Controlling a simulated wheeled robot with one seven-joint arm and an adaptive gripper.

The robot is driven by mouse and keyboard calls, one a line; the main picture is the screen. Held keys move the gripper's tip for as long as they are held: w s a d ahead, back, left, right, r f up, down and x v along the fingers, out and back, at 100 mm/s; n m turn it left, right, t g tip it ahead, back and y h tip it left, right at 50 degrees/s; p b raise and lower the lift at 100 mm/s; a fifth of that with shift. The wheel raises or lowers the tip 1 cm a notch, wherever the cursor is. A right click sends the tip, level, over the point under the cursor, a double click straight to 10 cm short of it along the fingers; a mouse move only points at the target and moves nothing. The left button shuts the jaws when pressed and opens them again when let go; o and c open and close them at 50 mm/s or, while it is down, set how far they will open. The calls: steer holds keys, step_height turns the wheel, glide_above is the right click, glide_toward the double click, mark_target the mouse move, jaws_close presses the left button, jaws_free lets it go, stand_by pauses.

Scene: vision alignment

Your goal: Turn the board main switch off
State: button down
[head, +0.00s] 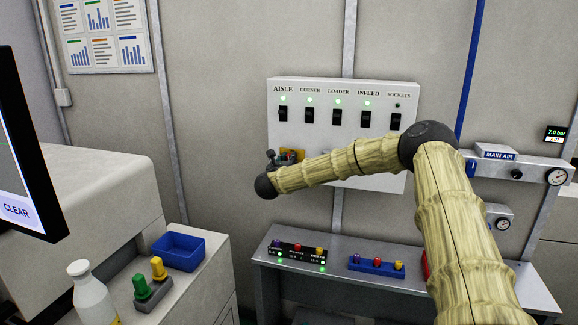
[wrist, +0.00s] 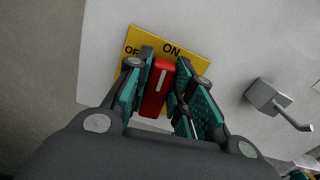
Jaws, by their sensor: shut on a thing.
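The switch board (head: 322,112) is a pale panel on the wall with several black rocker switches. At its lower left a yellow plate (head: 292,155) shows behind my gripper (head: 271,159). In the wrist view the yellow plate (wrist: 190,45) reads ON at the top, with "OF" visible at the left and the rest of that word covered. A red switch handle (wrist: 158,88) with a white line stands on the plate, its line pointing near ON. My gripper (wrist: 160,85) is shut on the red handle, one finger on each side.
A grey box with a lever (wrist: 268,98) sits right of the plate on the panel. Below the board is a grey bench (head: 340,250) with small coloured parts. A monitor (head: 22,150) and a cabinet stand at the left. My arm crosses in front of the board's lower right.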

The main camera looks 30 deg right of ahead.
steer(key=shift+w+a+f+n+b, duration=0.25)
steer(key=shift+n+b, duration=1.4)
steer(key=shift+n, duration=1.05)
steer(key=shift+w+a+f+n+b, duration=0.1)
steer(key=shift+f+n+b, duration=0.3)
steer(key=shift+n+b, duration=1.8)
steer(key=shift+w+a+f+n+b, duration=0.25)
steer(key=shift+n+b, duration=0.9)
steer(key=shift+n, duration=2.05)
steer(key=shift+f+n, duration=0.1)
steer(key=shift+n, duration=0.2)
steer(key=c, duration=1.2)
jaws_free()
steer(key=shift+c, duration=0.2)
steer(key=shift+s, duration=0.1)
steer(key=v, duration=1.1)
steer(key=shift+s+a, duration=0.3)
